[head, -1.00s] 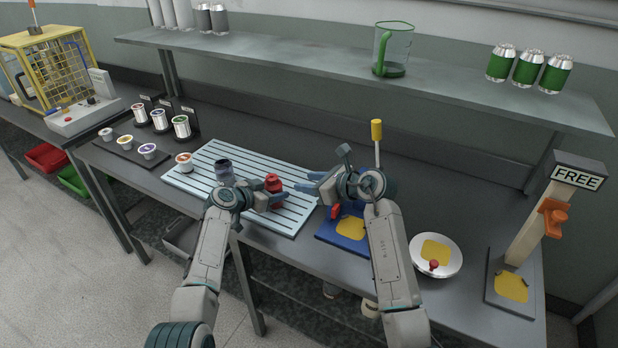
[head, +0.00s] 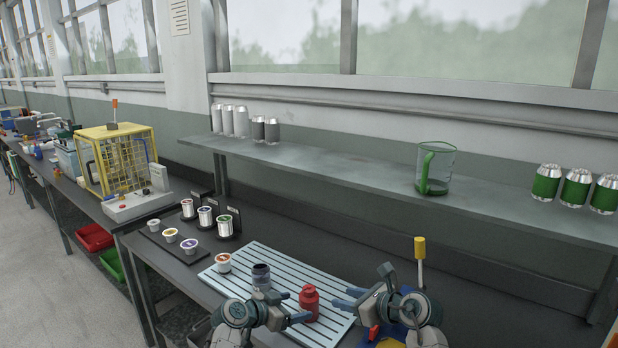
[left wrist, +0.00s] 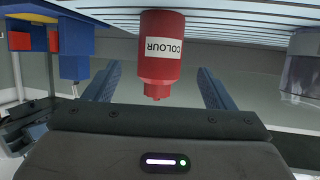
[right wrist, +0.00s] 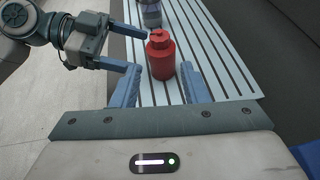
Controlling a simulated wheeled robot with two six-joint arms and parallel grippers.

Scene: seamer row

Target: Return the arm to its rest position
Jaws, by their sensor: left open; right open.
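A red bottle labelled COLOUR (left wrist: 161,48) stands upright on the pale slatted rack (head: 262,262); it also shows in the head view (head: 309,304) and the right wrist view (right wrist: 161,57). My left gripper (head: 300,309) is open and empty, left of the bottle. In the left wrist view the bottle shows beyond and between its fingers (left wrist: 158,82). My right gripper (head: 344,300) is open and empty on the bottle's right side. In the right wrist view the bottle lies beyond its fingertips (right wrist: 161,70). Whether any fingertip touches the bottle cannot be told.
A dark grey jar (head: 261,276) stands left of the bottle. Pods and small cans (head: 205,217) sit at the rack's left. A shelf (head: 330,172) above carries a green-handled jug (head: 434,170) and several cans. A yellow-knobbed lever (head: 420,248) rises beside my right gripper.

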